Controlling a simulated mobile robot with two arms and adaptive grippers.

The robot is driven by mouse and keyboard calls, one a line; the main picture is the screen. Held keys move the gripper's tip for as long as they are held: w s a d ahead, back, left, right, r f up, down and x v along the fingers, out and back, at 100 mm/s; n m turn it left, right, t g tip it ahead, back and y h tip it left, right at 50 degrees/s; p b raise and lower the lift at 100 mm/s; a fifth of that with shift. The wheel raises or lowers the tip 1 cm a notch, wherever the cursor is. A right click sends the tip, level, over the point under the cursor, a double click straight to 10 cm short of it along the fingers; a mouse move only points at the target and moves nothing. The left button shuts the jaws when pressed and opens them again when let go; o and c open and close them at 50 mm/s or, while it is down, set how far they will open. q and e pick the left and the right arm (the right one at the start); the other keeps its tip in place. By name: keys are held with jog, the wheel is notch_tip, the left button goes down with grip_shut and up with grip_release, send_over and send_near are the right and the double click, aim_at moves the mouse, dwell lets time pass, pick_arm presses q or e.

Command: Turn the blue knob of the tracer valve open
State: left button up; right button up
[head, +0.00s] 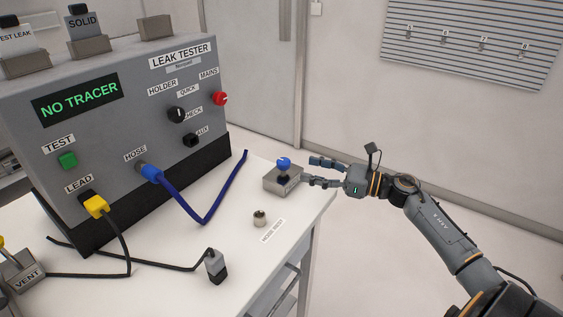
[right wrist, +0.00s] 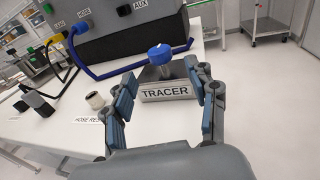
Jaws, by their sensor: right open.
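The tracer valve is a grey metal block (head: 281,180) near the right edge of the white table, with a blue knob (head: 284,162) on top. In the right wrist view the block's TRACER label (right wrist: 166,93) faces me and the blue knob (right wrist: 160,54) stands above it. My right gripper (head: 312,172) is open beside the valve, on its right side. In the right wrist view its two fingers (right wrist: 163,82) are spread to either side of the valve, with the knob ahead between them. No contact with the knob shows. My left gripper is not in view.
The leak tester (head: 120,120) stands behind, its screen (head: 79,99) reading NO TRACER. A blue hose (head: 205,218) bends across the table left of the valve. A small metal hose rest (head: 260,218) stands in front of the valve. A vent valve (head: 22,271) is at the left.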

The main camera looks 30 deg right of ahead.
aim_at(284, 160)
jog(key=p+x, duration=0.1)
jog(key=x, duration=0.5)
jog(key=shift+w+a+r, duration=0.15)
jog(key=shift+w+a, duration=0.15)
jog(key=shift+p+x, duration=0.3)
jog(key=shift+x, duration=0.55)
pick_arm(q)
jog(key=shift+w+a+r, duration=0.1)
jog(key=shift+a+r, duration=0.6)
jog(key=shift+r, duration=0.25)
pick_arm(e)
jog(key=c, duration=1.2)
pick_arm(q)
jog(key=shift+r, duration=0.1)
